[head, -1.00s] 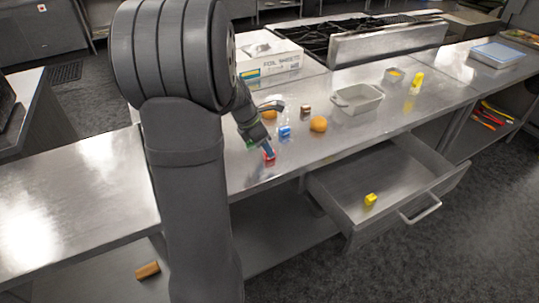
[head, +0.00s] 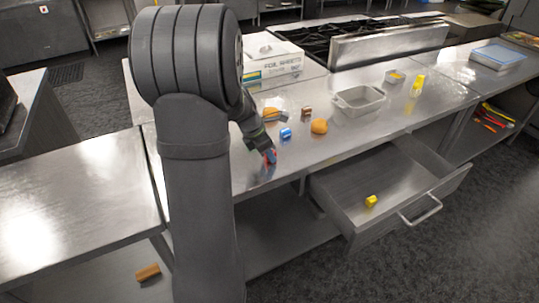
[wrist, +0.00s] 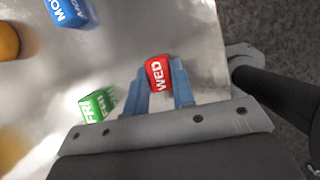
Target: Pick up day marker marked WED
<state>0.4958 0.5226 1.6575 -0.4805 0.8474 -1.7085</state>
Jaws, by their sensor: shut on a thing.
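The red day marker marked WED (wrist: 158,73) is between the two blue fingertips of my gripper (wrist: 160,90) in the wrist view, with its white letters facing the camera. My gripper is shut on it. In the head view my gripper (head: 270,154) is over the near edge of the steel counter, and only a bit of red shows at its tip. I cannot tell exactly how high the marker is above the counter.
A blue MON marker (wrist: 70,12) and a green FRI marker (wrist: 97,105) lie close by. An orange fruit (head: 319,126) sits right of my gripper. An open drawer (head: 340,190) holding a yellow marker (head: 371,201) juts out below the counter.

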